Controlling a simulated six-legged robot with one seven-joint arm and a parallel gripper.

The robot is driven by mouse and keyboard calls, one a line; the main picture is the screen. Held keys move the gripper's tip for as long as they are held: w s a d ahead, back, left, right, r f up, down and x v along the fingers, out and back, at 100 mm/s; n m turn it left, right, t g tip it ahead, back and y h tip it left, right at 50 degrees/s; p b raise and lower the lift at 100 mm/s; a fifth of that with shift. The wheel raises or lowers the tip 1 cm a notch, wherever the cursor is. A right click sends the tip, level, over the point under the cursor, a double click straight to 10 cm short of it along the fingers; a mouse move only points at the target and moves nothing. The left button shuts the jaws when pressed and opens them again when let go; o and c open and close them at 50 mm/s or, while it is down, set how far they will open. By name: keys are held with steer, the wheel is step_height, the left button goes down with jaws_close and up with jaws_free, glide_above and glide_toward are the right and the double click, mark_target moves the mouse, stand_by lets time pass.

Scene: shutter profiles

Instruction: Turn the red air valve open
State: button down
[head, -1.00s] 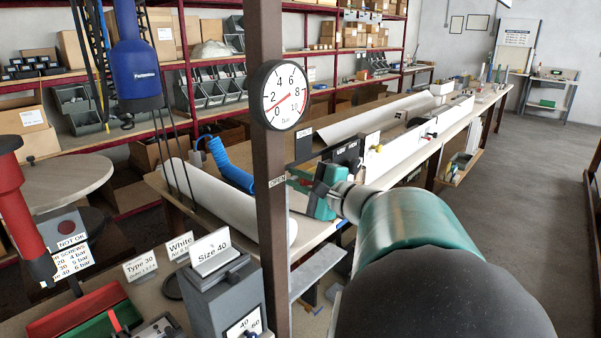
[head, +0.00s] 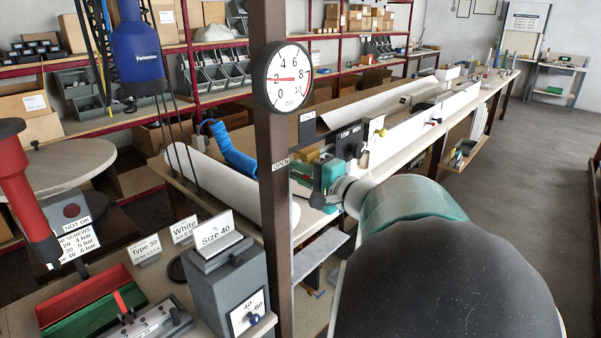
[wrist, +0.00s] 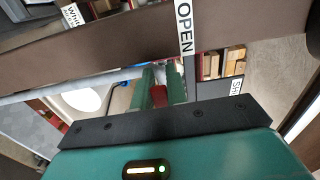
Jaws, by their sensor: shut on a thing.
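My gripper (head: 328,180) is beside the dark brown post in the head view, at about the height of the OPEN label (head: 281,165). In the wrist view its two green fingers (wrist: 158,92) are shut on a small red piece, the red air valve's handle (wrist: 158,96). Only a bit of the handle shows between the fingers; the valve body is hidden. The OPEN label (wrist: 184,27) is on the post just beyond the fingers, and a partly cut-off label starting "SH" (wrist: 236,87) is to the right. The round pressure gauge (head: 289,78) has a red needle lying near level.
The brown post (head: 275,220) stands close to my gripper. A grey block with a Size 40 card (head: 222,290) is at front left. Open floor (head: 480,220) lies to the right.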

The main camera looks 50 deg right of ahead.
steer(key=c, duration=1.4)
jaws_free()
steer(key=s, duration=1.3)
steer(key=shift+s+d, duration=0.15)
steer(key=shift+s, duration=0.25)
